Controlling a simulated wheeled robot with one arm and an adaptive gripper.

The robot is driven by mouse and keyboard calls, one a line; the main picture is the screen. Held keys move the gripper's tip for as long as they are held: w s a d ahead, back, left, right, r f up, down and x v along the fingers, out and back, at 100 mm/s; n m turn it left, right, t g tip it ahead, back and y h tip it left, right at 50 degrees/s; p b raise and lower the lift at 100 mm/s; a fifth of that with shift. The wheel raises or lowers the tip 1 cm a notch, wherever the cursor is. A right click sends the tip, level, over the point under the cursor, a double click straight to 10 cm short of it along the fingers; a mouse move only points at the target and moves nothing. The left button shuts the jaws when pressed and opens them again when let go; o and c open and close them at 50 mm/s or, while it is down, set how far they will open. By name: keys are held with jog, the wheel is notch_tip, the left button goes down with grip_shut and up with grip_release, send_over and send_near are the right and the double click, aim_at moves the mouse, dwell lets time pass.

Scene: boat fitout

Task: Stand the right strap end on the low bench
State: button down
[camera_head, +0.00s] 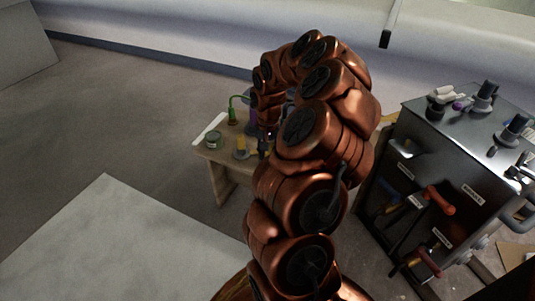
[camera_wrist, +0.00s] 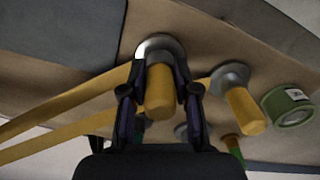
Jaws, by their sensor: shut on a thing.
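In the wrist view my gripper (camera_wrist: 160,90) is shut on a yellow cylindrical strap end (camera_wrist: 159,95) with a round grey metal base (camera_wrist: 158,43). The base is at the brown surface of the low bench (camera_wrist: 85,85); I cannot tell whether it touches. A similar yellow piece with a grey base (camera_wrist: 243,108) stands to its right, apart from my fingers. Yellow straps (camera_wrist: 60,108) run off to the left. In the head view the low bench (camera_head: 215,161) is partly behind my arm, which hides most of the gripper and the held piece.
A green tin (camera_wrist: 288,105) lies at the right in the wrist view. In the head view a green-handled piece (camera_head: 232,116) and a yellow piece (camera_head: 240,150) stand on the bench. The floor at left (camera_head: 110,110) is clear.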

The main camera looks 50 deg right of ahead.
jog(key=shift+f, duration=0.1)
jog(key=c, duration=0.9)
grip_release()
jog(key=shift+o, duration=0.2)
notch_tip(320, 180, up, 11)
jog(key=p, duration=0.4)
jog(key=shift+p, duration=0.35)
jog(key=shift+r, duration=0.6)
jog(key=shift+a, duration=0.1)
